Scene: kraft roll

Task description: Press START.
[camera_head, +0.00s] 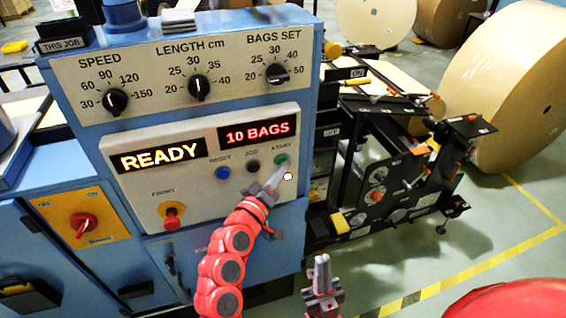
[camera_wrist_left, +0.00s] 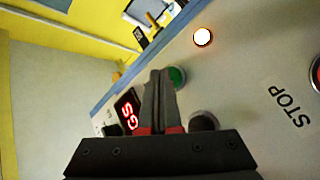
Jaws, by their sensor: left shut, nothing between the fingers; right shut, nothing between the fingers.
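The green START button (camera_head: 281,159) is on the light control panel, at the right end of the button row under the red "10 BAGS" display. My left gripper (camera_head: 281,169) is shut and empty, with its tips just below START. In the left wrist view, the green button (camera_wrist_left: 177,76) is right beside the shut fingertips (camera_wrist_left: 160,74), partly hidden by them. I cannot tell whether they touch. My right gripper (camera_head: 322,261) is shut and empty, low in the picture, in front of the machine and away from the panel.
The blue RESET button (camera_head: 222,172) and dark JOG button (camera_head: 252,166) are left of START. A lit white lamp (camera_head: 288,176) is below it. The READY display (camera_head: 158,157) glows. A red knob (camera_head: 172,216) is lower left. Large paper rolls (camera_head: 515,85) stand at right.

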